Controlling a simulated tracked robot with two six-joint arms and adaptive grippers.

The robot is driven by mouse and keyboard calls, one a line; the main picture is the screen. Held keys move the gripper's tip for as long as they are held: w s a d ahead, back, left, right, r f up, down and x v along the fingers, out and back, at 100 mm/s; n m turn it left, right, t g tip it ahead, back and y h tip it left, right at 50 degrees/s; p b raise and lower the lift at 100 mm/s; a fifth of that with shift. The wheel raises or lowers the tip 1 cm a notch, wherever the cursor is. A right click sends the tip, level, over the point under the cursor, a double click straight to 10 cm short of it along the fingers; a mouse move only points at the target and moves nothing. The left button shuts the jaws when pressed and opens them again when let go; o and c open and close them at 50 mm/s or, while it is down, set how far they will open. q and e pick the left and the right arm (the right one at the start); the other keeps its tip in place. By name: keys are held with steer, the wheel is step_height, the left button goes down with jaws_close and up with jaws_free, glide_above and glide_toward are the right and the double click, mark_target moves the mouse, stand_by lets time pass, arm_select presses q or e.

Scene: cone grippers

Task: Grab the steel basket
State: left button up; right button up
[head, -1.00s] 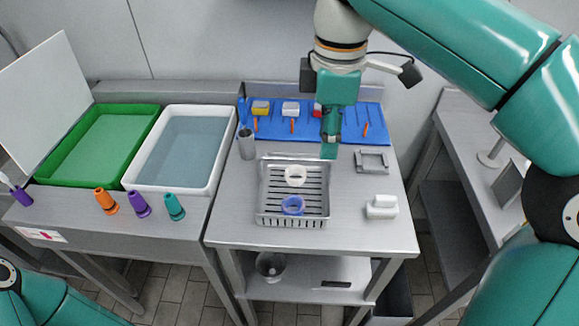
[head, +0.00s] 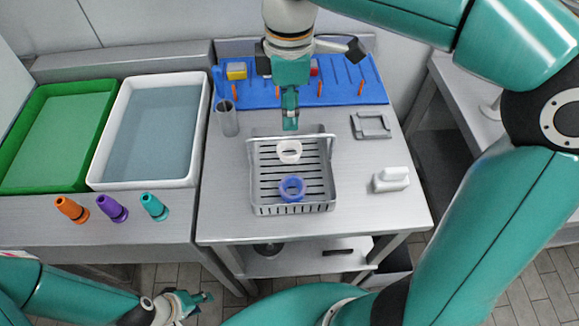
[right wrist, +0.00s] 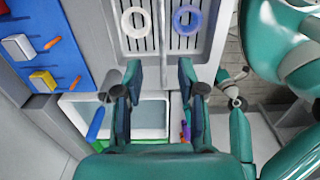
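My right gripper (head: 290,127) points down above the basket's far bar. In the right wrist view its two fingers (right wrist: 160,72) are apart with nothing between them. My left gripper (head: 192,303) is low at the bottom left, away from the basket; its opening is unclear.
A blue rack (head: 345,88) stands behind, with a steel cup (head: 228,120) left of the basket. A grey frame (head: 371,126) and white block (head: 391,180) lie to the right. A water-filled white tub (head: 193,150) and several coloured cones (head: 112,208) are on the left.

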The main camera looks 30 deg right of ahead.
mark_target(291, 136)
steer(key=shift+s+f, duration=0.15)
steer(key=shift+f, duration=3.6)
jaws_close()
